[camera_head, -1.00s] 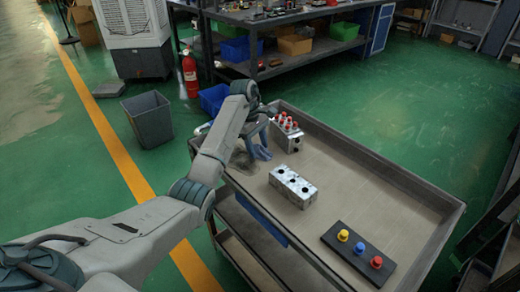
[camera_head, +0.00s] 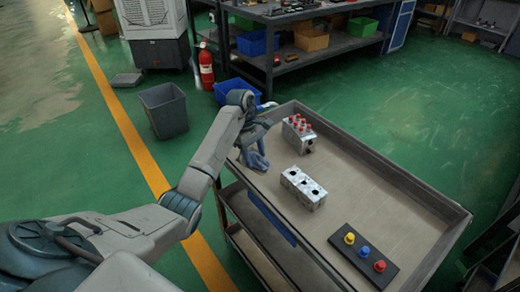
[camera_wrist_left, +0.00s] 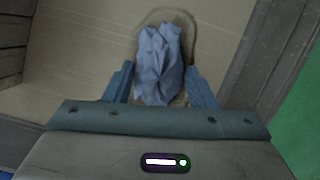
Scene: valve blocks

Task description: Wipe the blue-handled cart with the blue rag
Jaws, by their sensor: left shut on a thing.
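The cart (camera_head: 368,188) has a grey tray top with raised rims and a blue strip (camera_head: 272,215) along its near side. My left gripper (camera_head: 256,150) reaches down over the tray's far left corner. It is shut on the crumpled blue rag (camera_head: 255,161). In the left wrist view the rag (camera_wrist_left: 161,62) bulges out between the fingers, over a darker patch of the tray; whether it presses on the surface cannot be told. My right gripper is not in view.
On the tray stand a block with red caps (camera_head: 299,132), a silver valve block (camera_head: 303,187) and a black plate with yellow, blue and red knobs (camera_head: 363,256). The tray's middle right is clear. A grey bin (camera_head: 164,109) stands on the floor behind.

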